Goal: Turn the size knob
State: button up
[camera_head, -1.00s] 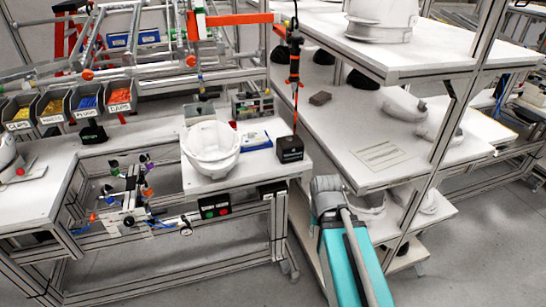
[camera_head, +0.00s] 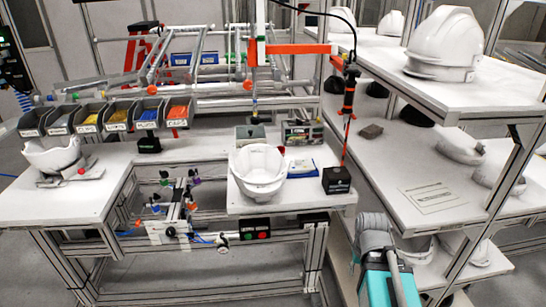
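No size knob can be made out for certain. A white helmet shell (camera_head: 258,170) lies open side up on the middle bench, with its inside partly visible. Another white shell (camera_head: 53,155) sits on a grey stand (camera_head: 75,175) at the left bench, with a small red round part (camera_head: 81,171) at the stand's front. A third white helmet (camera_head: 444,43) stands on the top shelf at right. My gripper is not in view; a teal and grey part of my arm shows at the bottom right.
Colored part bins (camera_head: 105,113) line the back of the left bench. A black box (camera_head: 336,180) stands at the middle bench's right corner, under a hanging orange tool (camera_head: 348,95). A small fixture (camera_head: 177,208) sits in the gap between benches. Grey floor is clear in front.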

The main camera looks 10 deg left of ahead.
aim_at(171, 231)
jog(key=u, duration=1.45)
